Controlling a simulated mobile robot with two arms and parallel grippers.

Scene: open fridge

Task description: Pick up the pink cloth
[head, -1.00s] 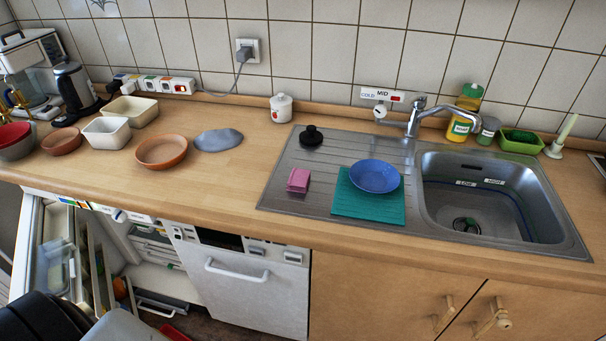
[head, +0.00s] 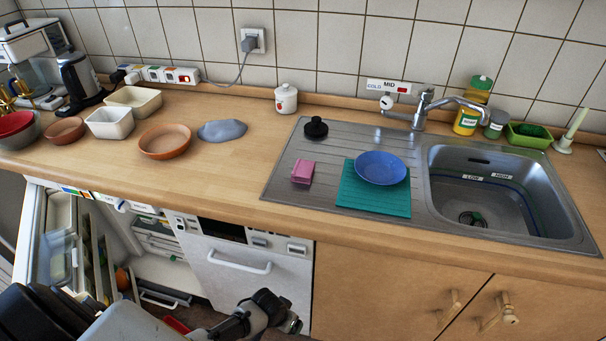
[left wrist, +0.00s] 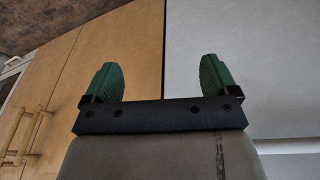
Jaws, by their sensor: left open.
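The pink cloth (head: 302,172) is a small folded block on the ribbed drainer of the steel sink (head: 330,142), left of the teal mat (head: 375,206). My left arm reaches in at the bottom of the head view, below the counter and in front of the white appliance door; its fingers are not clear there. In the left wrist view my left gripper (left wrist: 158,70) has its two green fingers wide apart with nothing between them. It faces the cabinet fronts, well away from the cloth. My right gripper is not in view.
A blue plate (head: 381,167) rests on the teal mat. A black stopper (head: 316,128) stands behind the cloth. A brown bowl (head: 165,141) and a grey-blue cloth-like piece (head: 222,130) lie to the left. The open fridge (head: 60,240) is lower left.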

